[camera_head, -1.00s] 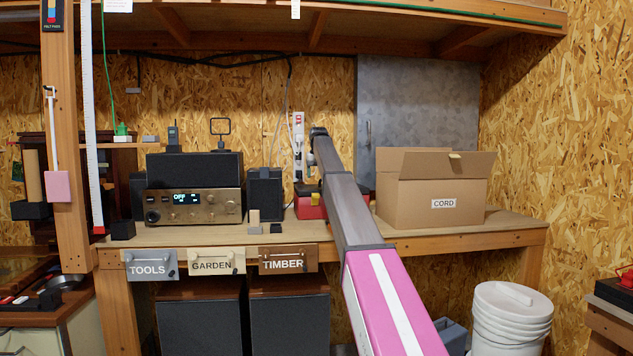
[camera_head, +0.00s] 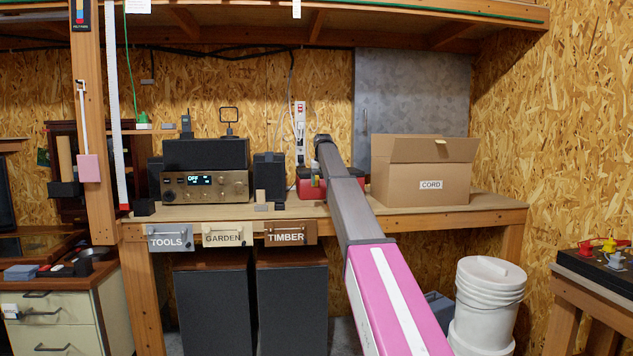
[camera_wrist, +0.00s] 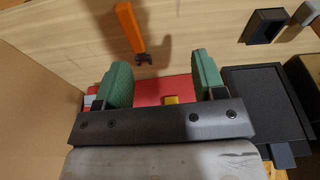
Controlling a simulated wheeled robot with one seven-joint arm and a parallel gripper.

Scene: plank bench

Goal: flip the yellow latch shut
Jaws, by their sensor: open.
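The yellow latch (camera_head: 315,181) is a small yellow piece on the red box (camera_head: 304,188), which stands on the bench left of the cardboard box. My arm hides part of the red box in the head view. In the wrist view the latch (camera_wrist: 171,100) shows against the red box (camera_wrist: 180,84), partly covered by my gripper's dark crossbar. My gripper (camera_wrist: 162,80) has two green fingers, wide apart, with nothing held between them. The latch appears between the fingers in that view; I cannot tell the height gap.
A black speaker (camera_head: 268,177) and the stereo (camera_head: 204,186) stand to the left. An orange bar (camera_wrist: 130,28) shows above the fingers. The bench front is mostly clear.

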